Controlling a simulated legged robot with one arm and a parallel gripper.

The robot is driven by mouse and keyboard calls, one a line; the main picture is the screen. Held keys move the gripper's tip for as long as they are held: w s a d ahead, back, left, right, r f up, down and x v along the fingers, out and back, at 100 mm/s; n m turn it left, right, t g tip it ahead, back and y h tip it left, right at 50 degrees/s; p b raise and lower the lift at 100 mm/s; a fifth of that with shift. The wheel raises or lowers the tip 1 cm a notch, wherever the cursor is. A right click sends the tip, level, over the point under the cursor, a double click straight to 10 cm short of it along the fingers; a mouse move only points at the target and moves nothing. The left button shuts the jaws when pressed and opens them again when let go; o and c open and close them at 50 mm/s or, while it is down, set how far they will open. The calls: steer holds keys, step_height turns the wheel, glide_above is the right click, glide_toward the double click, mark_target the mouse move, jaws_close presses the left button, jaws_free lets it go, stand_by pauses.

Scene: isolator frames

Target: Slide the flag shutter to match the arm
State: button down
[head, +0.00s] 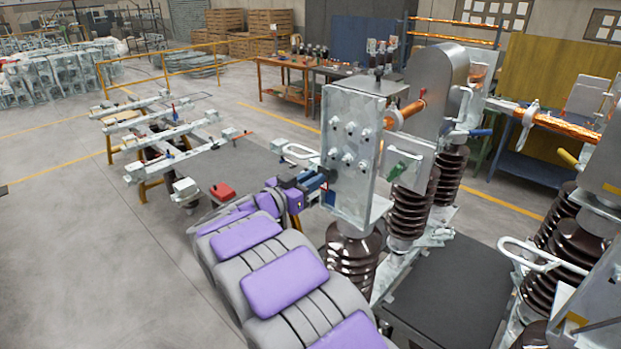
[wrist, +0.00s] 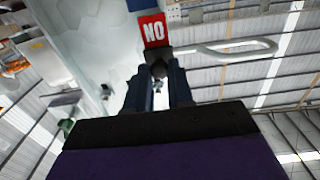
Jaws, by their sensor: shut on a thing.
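The flag shutter's window (wrist: 153,30) shows a red face with white letters "NO" in the wrist view; any further letters are cut off or hidden. A small dark knob (wrist: 158,69) sits just below the red face. My gripper (wrist: 160,82) has its two dark blue fingers closed around this knob. In the head view my gripper (head: 325,180) is at the lower left edge of a grey metal box (head: 352,140) on a brown insulator; the flag and knob are hidden there. A copper-coloured bar (head: 405,112) runs from behind this box to a rounded grey housing (head: 438,80).
A pale loop handle (head: 299,152) sticks out left of the box, close above my gripper; it also shows in the wrist view (wrist: 225,49). Brown ribbed insulators (head: 415,205) stand to the right. A low rack of metal parts (head: 160,135) stands left.

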steer(key=shift+a+r, duration=0.15)
steer(key=shift+r, duration=0.15)
steer(key=c, duration=1)
jaws_free()
steer(key=shift+a+f, duration=0.1)
steer(key=shift+f, duration=0.05)
steer(key=b+v, duration=0.1)
steer(key=v, duration=1.6)
steer(key=shift+a, duration=0.2)
steer(key=shift+f, duration=0.15)
